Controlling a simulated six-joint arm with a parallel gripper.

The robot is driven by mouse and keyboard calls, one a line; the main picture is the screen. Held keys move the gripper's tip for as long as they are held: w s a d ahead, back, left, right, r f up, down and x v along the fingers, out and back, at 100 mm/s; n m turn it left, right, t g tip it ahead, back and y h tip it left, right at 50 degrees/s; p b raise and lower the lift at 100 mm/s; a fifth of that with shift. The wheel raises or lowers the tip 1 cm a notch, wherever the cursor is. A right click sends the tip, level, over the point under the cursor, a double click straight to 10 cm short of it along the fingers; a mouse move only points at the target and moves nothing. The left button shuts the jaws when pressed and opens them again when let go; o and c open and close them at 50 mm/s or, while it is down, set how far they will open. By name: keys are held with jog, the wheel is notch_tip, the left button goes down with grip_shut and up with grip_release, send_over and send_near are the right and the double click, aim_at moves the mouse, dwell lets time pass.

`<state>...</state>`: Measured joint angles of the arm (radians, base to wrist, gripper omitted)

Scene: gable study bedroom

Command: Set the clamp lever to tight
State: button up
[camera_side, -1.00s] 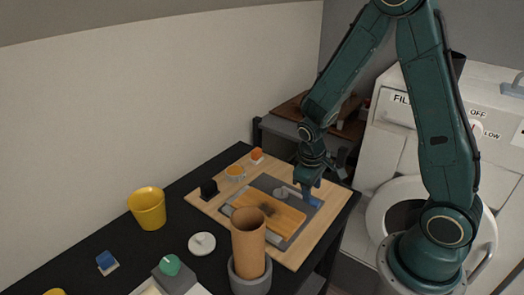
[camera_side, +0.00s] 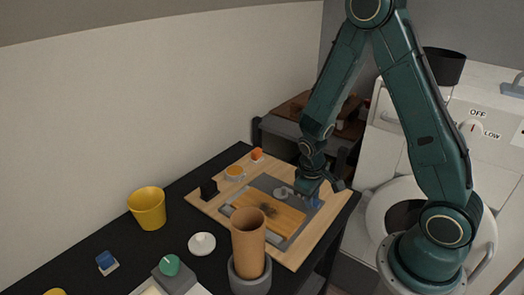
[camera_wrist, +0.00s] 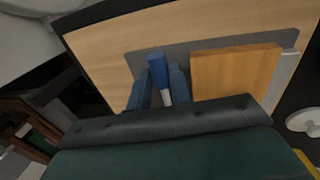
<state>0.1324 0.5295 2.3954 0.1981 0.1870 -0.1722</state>
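The clamp lever shows in the wrist view as a blue handle (camera_wrist: 158,70) with a pale narrow part, lying over the grey clamp plate (camera_wrist: 205,48) beside an orange wooden block (camera_wrist: 235,72). My gripper (camera_wrist: 160,80) is over it, with one blue finger on each side of the lever. The fingers look apart; any contact with the lever is hard to see. In the side view my gripper (camera_side: 309,192) is low at the right end of the plate, and covers most of the lever. The block (camera_side: 280,213) has a dark patch.
The plate lies on a light wooden board (camera_side: 325,222) on a black table. A brown cylinder (camera_side: 248,245) stands in a grey holder at the front. A yellow cup (camera_side: 148,208), a white dish (camera_side: 202,243) and a black block (camera_side: 209,188) lie to the left.

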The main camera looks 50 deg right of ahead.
grip_shut()
jog(key=shift+d, duration=0.25)
jog(key=shift+w+d+n+t, duration=0.15)
jog(key=shift+d+n+t, duration=0.15)
jog(key=shift+d+n, duration=1)
jog(key=d+n, duration=0.1)
jog(key=w+n, duration=0.1)
jog(key=n, duration=0.1)
jog(key=shift+d+t, duration=0.3)
jog(key=shift+d, duration=0.1)
jog(key=n, duration=0.1)
jog(key=w+d+n, duration=0.1)
jog(key=n, duration=0.1)
jog(key=w+d+n, duration=0.1)
jog(key=shift+w+d+t+y, duration=0.1)
jog(key=shift+d+t+y, duration=0.15)
jog(key=shift+t+y, duration=0.05)
jog(key=shift+w+d+n+y, duration=0.2)
jog(key=shift+w+d+n, duration=0.15)
jog(key=shift+w+n, duration=0.45)
jog(key=shift+w+d+n+y, duration=0.2)
jog(key=shift+w+d+n, duration=0.2)
jog(key=shift+n, duration=0.8)
jog(key=shift+a, duration=0.1)
